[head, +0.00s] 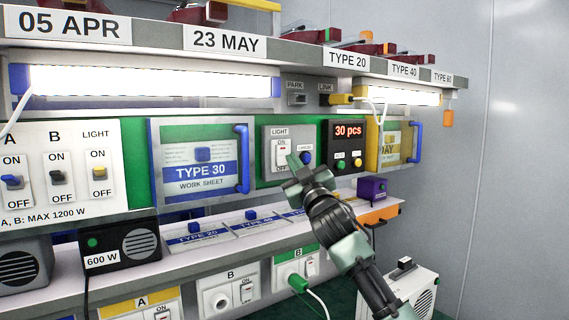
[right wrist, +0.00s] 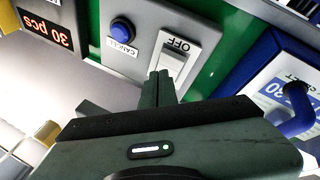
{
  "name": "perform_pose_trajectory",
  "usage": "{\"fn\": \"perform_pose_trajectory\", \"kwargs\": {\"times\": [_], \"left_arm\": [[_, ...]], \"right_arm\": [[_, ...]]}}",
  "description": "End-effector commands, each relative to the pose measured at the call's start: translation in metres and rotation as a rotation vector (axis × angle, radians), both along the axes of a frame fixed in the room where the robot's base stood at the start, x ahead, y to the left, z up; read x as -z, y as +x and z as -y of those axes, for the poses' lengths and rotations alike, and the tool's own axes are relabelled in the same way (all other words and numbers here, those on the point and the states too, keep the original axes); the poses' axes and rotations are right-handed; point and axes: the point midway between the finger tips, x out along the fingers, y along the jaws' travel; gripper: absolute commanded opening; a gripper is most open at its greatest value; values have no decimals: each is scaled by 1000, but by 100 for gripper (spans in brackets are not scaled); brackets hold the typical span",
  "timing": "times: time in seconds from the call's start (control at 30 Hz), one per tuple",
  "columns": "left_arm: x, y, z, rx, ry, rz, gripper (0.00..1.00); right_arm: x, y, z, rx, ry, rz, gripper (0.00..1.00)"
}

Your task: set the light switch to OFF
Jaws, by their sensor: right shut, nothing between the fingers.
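The light switch (head: 282,153) is a white rocker on a grey panel marked LIGHT, with ON above it. In the right wrist view the switch (right wrist: 171,66) appears upside down beside the OFF label. My left gripper is not in view.
A blue CANCEL button (right wrist: 122,30) sits close beside the switch. A 30 pcs display (head: 347,132) is to the right, and a TYPE 30 work sheet (head: 201,171) with a blue handle is to the left. The tube lamp (head: 150,80) above is lit. Another LIGHT switch (head: 99,173) is far left.

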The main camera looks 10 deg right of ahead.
Motion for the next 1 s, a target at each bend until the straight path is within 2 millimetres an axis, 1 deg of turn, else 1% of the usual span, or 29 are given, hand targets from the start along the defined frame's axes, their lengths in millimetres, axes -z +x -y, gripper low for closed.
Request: {"fn": "perform_pose_trajectory", "kwargs": {"times": [0.33,1.0], "left_arm": [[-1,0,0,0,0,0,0],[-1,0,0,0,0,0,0]], "right_arm": [[3,7,-3,-1,0,0,0],[4,10,-4,0,0,0,0]]}}
